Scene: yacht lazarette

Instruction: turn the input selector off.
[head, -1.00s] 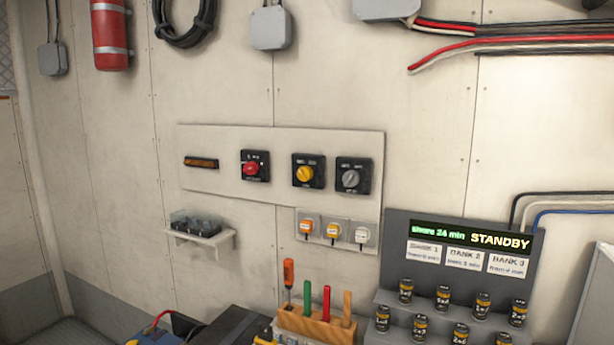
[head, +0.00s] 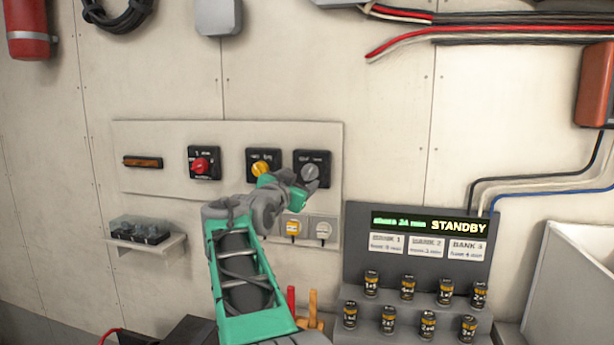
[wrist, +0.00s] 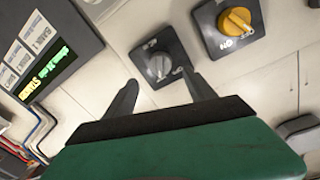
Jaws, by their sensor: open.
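Three rotary switches sit on a pale wall panel (head: 225,185): a red knob (head: 201,166), a yellow knob (head: 261,168) and a grey knob (head: 311,171), each on a black square plate. Their labels are too small to read, so I cannot tell which is the input selector. My gripper (head: 308,187) is in front of the grey knob's plate, partly covering its lower edge. In the wrist view the open fingers (wrist: 160,88) point toward the grey knob (wrist: 159,66), apart and empty. The yellow knob (wrist: 235,21) is off to one side there. Contact cannot be told.
A small shelf with dark items (head: 145,247) is at left. Capped switches (head: 322,230) sit below the panel, partly hidden by my arm. A display reading STANDBY (head: 430,222) and several small batteries or cans (head: 407,288) are at lower right.

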